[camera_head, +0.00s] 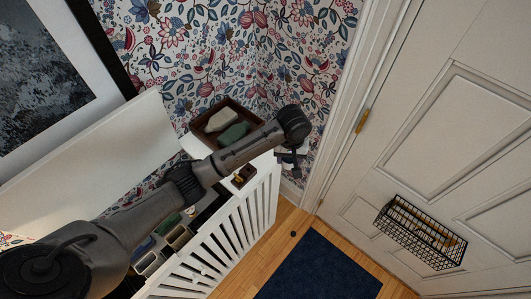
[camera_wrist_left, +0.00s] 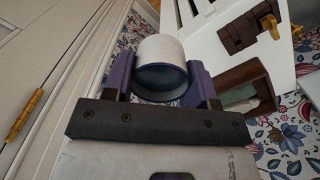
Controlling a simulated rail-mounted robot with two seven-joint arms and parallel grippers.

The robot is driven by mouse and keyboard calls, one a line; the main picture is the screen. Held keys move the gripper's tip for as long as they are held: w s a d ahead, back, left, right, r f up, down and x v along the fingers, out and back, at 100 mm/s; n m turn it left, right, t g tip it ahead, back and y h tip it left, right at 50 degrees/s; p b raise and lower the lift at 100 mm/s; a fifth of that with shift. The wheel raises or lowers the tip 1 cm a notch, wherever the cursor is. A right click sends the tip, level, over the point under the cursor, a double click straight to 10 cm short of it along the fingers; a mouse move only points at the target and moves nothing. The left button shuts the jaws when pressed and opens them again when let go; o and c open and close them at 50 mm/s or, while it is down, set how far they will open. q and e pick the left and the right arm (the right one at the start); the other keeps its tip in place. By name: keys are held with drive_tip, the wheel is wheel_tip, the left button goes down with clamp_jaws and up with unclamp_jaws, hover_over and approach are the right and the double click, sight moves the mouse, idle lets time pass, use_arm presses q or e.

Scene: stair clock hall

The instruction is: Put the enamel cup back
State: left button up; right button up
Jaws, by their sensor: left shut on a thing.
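The enamel cup (camera_wrist_left: 161,54) is white with a dark blue rim and a bluish inside. In the left wrist view it sits between the two purple fingers of my left gripper (camera_wrist_left: 160,82), which is shut on it. The cup's mouth faces the wrist camera. The arm's end mostly hides the cup there. My right gripper is not in view.
A brown tray (camera_head: 194,127) with a cream and a green thing stands on the cabinet (camera_head: 225,238). A small brown wooden piece with brass (camera_head: 243,177) is near the gripper. Open compartments lie under my arm. A wire basket (camera_head: 420,232) hangs on the door; a blue mat (camera_head: 318,270) lies below.

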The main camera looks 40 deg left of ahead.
use_arm(q)
drive_tip(key=n, duration=0.3)
drive_tip(key=shift+s+a, duration=0.3)
drive_tip(key=shift+a, duration=0.1)
drive_tip(key=shift+a+f+n, duration=0.1)
drive_tip(key=shift+n, duration=0.2)
hover_over(262, 159)
wheel_tip(262, 159, down, 7)
drive_tip(key=shift+s+r, duration=0.1)
drive_tip(key=shift+s, duration=0.05)
drive_tip(key=shift+f, duration=2.05)
drive_tip(key=shift+f, duration=0.15)
drive_tip(key=o, duration=0.9)
drive_tip(key=shift+o, duration=0.2)
wheel_tip(262, 159, up, 12)
